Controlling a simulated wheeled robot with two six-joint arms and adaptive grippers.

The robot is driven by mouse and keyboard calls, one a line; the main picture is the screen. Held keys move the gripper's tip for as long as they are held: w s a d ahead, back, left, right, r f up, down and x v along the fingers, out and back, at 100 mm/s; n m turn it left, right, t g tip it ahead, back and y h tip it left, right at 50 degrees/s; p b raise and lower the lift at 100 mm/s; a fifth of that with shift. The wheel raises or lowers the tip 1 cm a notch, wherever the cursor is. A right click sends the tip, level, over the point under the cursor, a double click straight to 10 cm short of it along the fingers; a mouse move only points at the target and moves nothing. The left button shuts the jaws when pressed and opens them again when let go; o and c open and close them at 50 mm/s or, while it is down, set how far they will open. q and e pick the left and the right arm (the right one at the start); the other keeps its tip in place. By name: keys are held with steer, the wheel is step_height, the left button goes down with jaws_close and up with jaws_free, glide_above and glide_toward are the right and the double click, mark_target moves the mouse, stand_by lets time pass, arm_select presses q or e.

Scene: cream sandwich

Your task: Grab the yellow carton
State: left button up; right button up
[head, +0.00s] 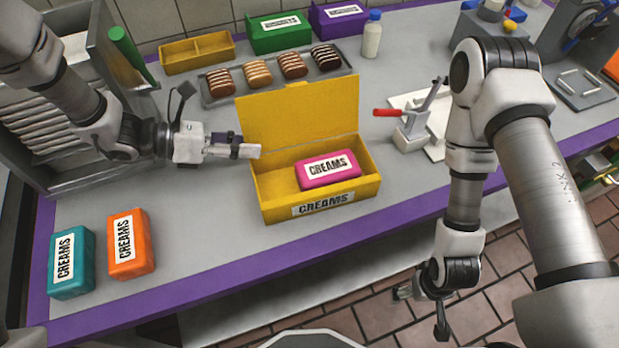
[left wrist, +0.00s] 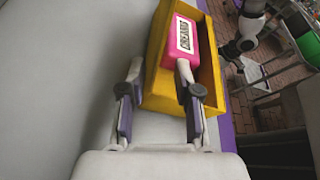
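The yellow carton (head: 267,206) stands on the grey counter with its lid (head: 290,115) raised at the back and a "CREAMS" label on its front. A pink pack (head: 333,180) lies inside it, towards the right. My left gripper (head: 252,151) is open and empty at the carton's left end. In the left wrist view, the open fingers (left wrist: 160,68) point towards the carton's end (left wrist: 158,100); the right finger overlaps the carton in the picture. Contact cannot be told. My right gripper (head: 428,305) hangs down in front of the counter, away from the carton, its opening unclear.
Orange (head: 130,243) and teal (head: 71,262) packs stand at the front left. Behind are a tray of pastries (head: 260,92), a yellow divided box (head: 190,60), green (head: 280,35) and purple (head: 335,22) boxes and a bottle (head: 372,38). A red-handled device (head: 412,125) stands right of the carton.

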mark_target(266, 148)
arm_select(q)
steer(key=x, duration=0.4)
steer(key=shift+w+d+f+p, duration=0.1)
steer(key=shift+w+p, duration=0.05)
steer(key=shift+p, duration=0.25)
jaws_close()
